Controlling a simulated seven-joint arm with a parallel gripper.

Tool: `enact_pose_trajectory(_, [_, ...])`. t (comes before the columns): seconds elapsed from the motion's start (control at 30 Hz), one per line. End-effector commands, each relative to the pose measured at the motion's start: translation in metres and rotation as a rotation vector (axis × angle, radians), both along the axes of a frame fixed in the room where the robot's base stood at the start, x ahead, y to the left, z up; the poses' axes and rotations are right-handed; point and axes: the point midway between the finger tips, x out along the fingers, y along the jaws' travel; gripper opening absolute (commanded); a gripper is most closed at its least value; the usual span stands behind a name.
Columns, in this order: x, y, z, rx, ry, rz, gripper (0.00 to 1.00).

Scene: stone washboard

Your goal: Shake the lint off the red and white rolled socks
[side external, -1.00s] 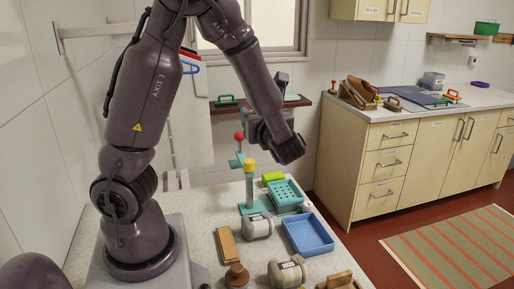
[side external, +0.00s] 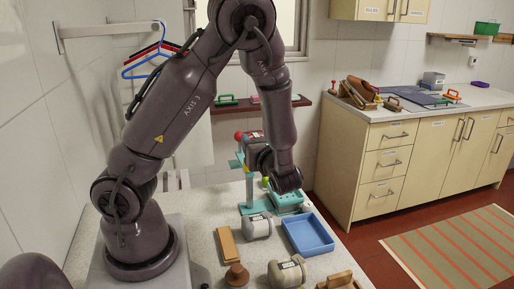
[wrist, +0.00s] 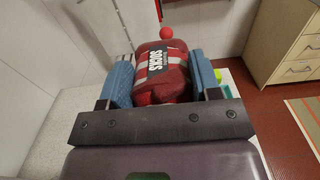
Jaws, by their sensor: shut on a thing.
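The red and white rolled socks (wrist: 162,88), with a dark label reading SOCKS, are in the wrist view. My gripper (wrist: 162,70) has blue finger pads pressed on both sides of the roll, and it is shut on the socks. In the side view my wrist hangs beside the teal stand with the red knob (side external: 238,136), above the worktop. The fingers and socks are largely hidden or too small to tell there. I cannot make out any lint on the socks.
A blue tray (side external: 308,236) and a teal perforated basket (side external: 288,200) sit on the worktop. Labelled grey rolls (side external: 258,227) (side external: 287,272), a wooden block (side external: 227,246) and a brown knobbed piece (side external: 237,275) are nearby. Hangers (side external: 145,62) hang at the left wall. A cabinet counter stands right.

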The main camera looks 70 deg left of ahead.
Motion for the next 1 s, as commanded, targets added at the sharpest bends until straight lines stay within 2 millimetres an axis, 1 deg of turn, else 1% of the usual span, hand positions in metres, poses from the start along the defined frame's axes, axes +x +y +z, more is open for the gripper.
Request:
enact_pose_trajectory(0.4, [0.000, 0.000, 0.090, -0.002, -0.012, -0.001, 0.40])
enact_pose_trajectory(0.5, [0.000, 0.000, 0.104, -0.001, -0.007, -0.001, 0.40])
enact_pose_trajectory(0.57, [0.000, 0.000, 0.108, 0.000, -0.005, -0.001, 0.40])
enact_pose_trajectory(0.67, [0.000, 0.000, 0.101, 0.002, 0.004, 0.000, 0.40])
enact_pose_trajectory(1.0, [0.000, 0.000, 0.022, 0.003, 0.010, 0.001, 0.40])
